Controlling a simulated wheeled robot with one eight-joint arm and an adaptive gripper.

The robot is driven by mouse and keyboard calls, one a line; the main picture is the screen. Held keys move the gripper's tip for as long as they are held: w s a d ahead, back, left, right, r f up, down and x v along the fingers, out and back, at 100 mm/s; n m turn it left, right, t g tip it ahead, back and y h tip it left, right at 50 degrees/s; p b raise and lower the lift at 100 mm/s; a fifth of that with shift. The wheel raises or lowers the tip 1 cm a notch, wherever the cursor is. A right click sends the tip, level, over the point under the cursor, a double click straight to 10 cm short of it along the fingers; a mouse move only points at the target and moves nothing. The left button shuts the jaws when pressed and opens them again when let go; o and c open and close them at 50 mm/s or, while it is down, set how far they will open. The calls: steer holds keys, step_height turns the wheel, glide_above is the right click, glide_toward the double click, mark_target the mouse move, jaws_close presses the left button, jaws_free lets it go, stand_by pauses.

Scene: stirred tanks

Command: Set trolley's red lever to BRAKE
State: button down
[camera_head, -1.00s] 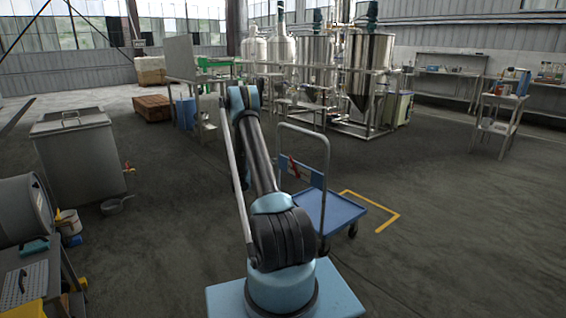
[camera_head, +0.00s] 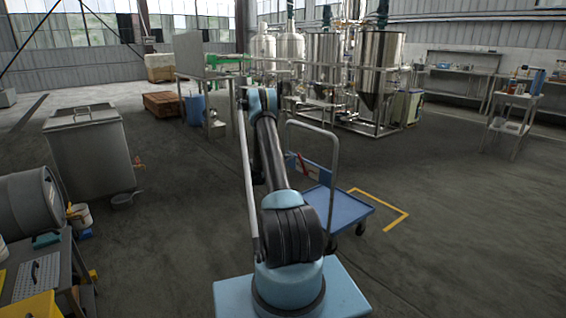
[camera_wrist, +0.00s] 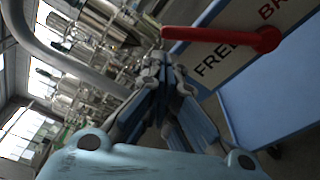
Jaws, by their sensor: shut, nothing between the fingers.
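The trolley (camera_head: 340,207) has a blue deck and a grey push handle. A sign plate on it reads FREE and, partly covered, BR in the wrist view (camera_wrist: 238,50). The red lever (camera_wrist: 215,36) is mounted on this plate, and its arm leans towards the FREE side. The lever also shows small in the head view (camera_head: 303,166). My gripper (camera_wrist: 163,62) is shut and empty, with its fingertips just below the lever's free end in the wrist picture. I cannot tell whether they touch. My arm hides the gripper in the head view.
The grey push handle (camera_wrist: 70,62) curves close by on the left of the wrist view. A yellow floor marking (camera_head: 388,221) lies beside the trolley. Steel tanks (camera_head: 380,65) stand behind, and a steel vat (camera_head: 92,150) stands left. Floor to the right is clear.

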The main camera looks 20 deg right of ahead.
steer(key=shift+x, duration=1.65)
steer(key=shift+d, duration=0.1)
